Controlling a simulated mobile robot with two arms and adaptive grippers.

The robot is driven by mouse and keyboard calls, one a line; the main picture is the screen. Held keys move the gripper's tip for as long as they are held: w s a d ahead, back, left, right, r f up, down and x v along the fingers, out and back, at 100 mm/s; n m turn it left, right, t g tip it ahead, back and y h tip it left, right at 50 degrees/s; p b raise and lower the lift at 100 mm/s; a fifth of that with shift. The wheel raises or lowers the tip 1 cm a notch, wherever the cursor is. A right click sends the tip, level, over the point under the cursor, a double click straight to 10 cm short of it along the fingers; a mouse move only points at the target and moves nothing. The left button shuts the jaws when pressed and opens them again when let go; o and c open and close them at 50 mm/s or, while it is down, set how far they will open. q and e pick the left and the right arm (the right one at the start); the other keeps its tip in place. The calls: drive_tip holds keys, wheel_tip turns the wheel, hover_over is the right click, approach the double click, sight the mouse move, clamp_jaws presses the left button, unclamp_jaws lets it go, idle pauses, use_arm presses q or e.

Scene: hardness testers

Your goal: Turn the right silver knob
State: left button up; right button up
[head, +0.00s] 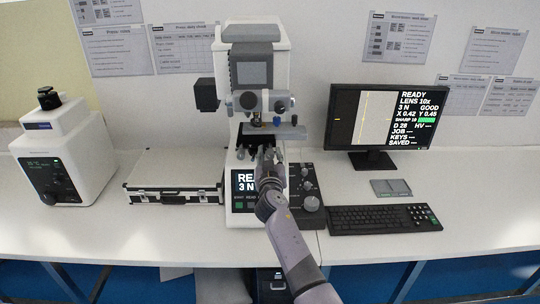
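The hardness tester (258,50) stands at the middle of the bench, white and grey, with a screen low on its front. My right gripper (267,155) is in front of its stage, just under the turret. Its fingers overlap the stage parts, so I cannot tell whether they are apart or touching anything. Small silver parts show around the stage, partly hidden by the gripper. A grey round knob (311,204) is on the dark control panel (303,180) to the right of my wrist, clear of the gripper. My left gripper is out of view.
A monitor (390,120) and keyboard (385,219) are to the right, with a small grey plate (390,188) between them. A silver case (175,185) and a white device (65,150) are to the left. The bench front right is clear.

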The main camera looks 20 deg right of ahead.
drive_tip(key=shift+d+f, duration=0.1)
drive_tip(key=shift+c, duration=1.2)
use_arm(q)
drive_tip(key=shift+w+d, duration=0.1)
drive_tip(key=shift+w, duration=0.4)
use_arm(e)
clamp_jaws()
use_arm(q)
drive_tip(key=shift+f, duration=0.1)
use_arm(e)
drive_tip(key=shift+n, duration=0.4)
